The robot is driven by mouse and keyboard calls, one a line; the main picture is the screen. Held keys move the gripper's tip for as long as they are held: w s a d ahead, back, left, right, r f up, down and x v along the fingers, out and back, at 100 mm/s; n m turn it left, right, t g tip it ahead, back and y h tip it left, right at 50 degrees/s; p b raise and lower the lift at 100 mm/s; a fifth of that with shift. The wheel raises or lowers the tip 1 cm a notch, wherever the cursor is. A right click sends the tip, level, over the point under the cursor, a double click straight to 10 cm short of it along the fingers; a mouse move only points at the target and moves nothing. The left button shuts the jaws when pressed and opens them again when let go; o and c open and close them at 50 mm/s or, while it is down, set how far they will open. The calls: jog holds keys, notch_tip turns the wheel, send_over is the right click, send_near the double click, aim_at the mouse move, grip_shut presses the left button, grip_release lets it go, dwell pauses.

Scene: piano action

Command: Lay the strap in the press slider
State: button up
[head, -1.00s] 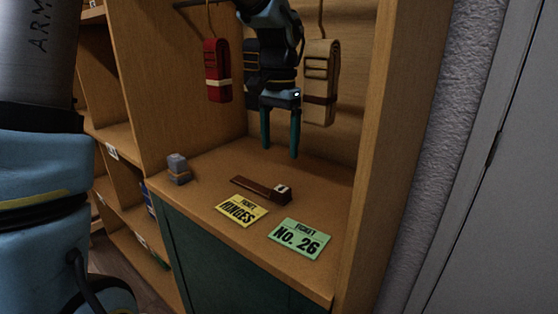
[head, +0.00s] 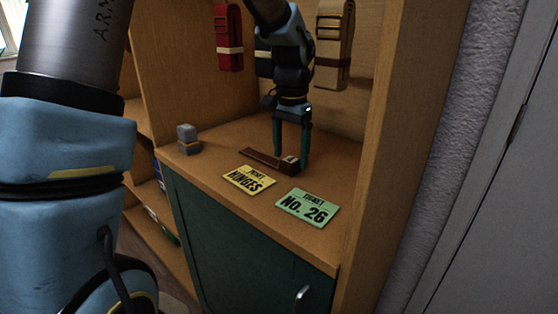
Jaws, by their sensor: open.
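A flat brown strip (head: 261,156) with a dark block and a pale square at its right end lies on the wooden shelf; it looks like the strap, but this is not certain. My gripper (head: 291,160) is open and points down, its two teal fingers at the strip's right end, one on each side of the block as far as I can see. Contact cannot be told. A small grey block with a brownish band (head: 188,140) stands at the shelf's left; I cannot tell whether it is the press slider.
A yellow "HINGES" card (head: 249,180) and a green "NO. 26" card (head: 307,207) lie at the shelf's front. Red (head: 229,40), beige (head: 333,45) and partly hidden dark strapped bundles hang above. A wooden side wall (head: 375,150) bounds the right. A green cabinet door (head: 240,245) is below.

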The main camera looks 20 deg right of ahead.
jog(key=shift+f, duration=0.85)
jog(key=shift+c, duration=0.2)
grip_shut()
